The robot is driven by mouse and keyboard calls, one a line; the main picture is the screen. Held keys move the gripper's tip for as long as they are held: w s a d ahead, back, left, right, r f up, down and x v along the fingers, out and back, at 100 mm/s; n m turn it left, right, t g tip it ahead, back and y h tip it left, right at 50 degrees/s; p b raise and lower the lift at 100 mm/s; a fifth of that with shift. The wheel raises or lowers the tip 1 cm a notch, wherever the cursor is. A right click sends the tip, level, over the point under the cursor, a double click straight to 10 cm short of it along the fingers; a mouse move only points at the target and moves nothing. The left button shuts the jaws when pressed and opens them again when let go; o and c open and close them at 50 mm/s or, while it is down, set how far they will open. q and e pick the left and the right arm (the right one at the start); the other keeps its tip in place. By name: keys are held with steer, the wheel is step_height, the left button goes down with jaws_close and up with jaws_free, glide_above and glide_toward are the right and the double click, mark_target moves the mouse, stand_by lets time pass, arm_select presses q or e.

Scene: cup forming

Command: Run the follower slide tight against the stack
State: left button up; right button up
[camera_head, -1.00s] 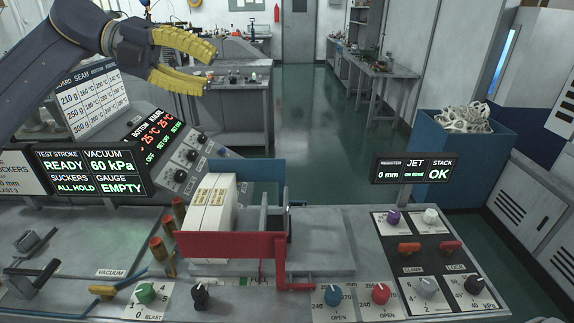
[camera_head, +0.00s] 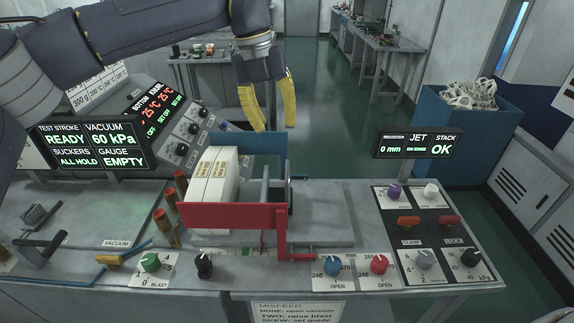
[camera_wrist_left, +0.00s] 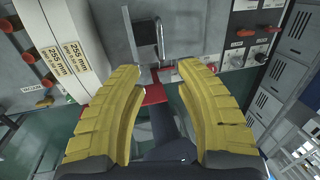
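The white stack (camera_head: 212,180), a block with printed labels, stands upright between a blue guide plate behind and a red guide plate in front. It also shows at the upper left of the left wrist view (camera_wrist_left: 62,35). What looks like the follower slide, a grey upright plate with a dark handle (camera_head: 289,190), stands right of the stack with a gap between them. It shows near the top middle of the wrist view (camera_wrist_left: 148,40). My left gripper (camera_head: 274,123) is open and empty, pointing down, above and behind the slide. Its yellow fingers (camera_wrist_left: 163,72) are spread apart. My right gripper is out of view.
The blue guide (camera_head: 258,150) and red guide (camera_head: 230,215) flank the stack. A display post (camera_head: 412,146) reads 0 mm, ON EDGE, OK. Knobs (camera_head: 379,264) line the front panel. The deck right of the slide is clear.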

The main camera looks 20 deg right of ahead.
mark_target(287, 168)
arm_select(q)
steer(key=f, duration=0.4)
steer(key=d+f, duration=0.1)
steer(key=f, duration=0.3)
steer(key=d+f, duration=0.1)
steer(key=f, duration=0.3)
steer(key=shift+s+d+f, duration=0.15)
steer(key=shift+s+d, duration=0.05)
steer(key=shift+s, duration=0.15)
steer(key=shift+c, duration=0.3)
jaws_close()
steer(key=shift+f, duration=0.1)
